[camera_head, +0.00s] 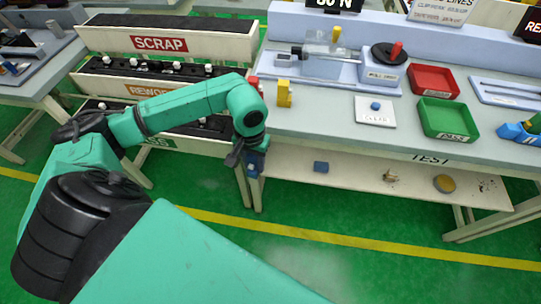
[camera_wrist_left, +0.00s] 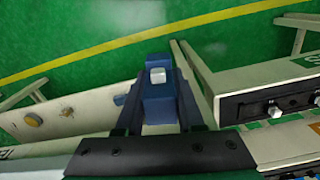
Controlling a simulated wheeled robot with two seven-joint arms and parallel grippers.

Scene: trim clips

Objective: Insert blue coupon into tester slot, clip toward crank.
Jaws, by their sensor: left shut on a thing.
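My left gripper (camera_head: 248,160) hangs at the left front edge of the test bench, above the floor. In the left wrist view it is shut on a blue coupon (camera_wrist_left: 158,105), which carries a small white clip (camera_wrist_left: 157,76). The coupon shows only as a small dark blue patch in the head view (camera_head: 254,170). The tester (camera_head: 380,74) stands at the back of the bench, with a black crank disc and red knob (camera_head: 396,50) at its right end. A clear shield (camera_head: 322,64) stands left of the crank. The slot cannot be made out. My right gripper is out of view.
A yellow block (camera_head: 284,94) stands at the bench's left. A white CLEAR plate (camera_head: 376,118) holds a small blue piece. Red (camera_head: 433,80) and green (camera_head: 448,119) trays sit to the right. A lower shelf (camera_head: 350,181) holds loose items. Scrap and rework racks (camera_head: 165,45) stand left.

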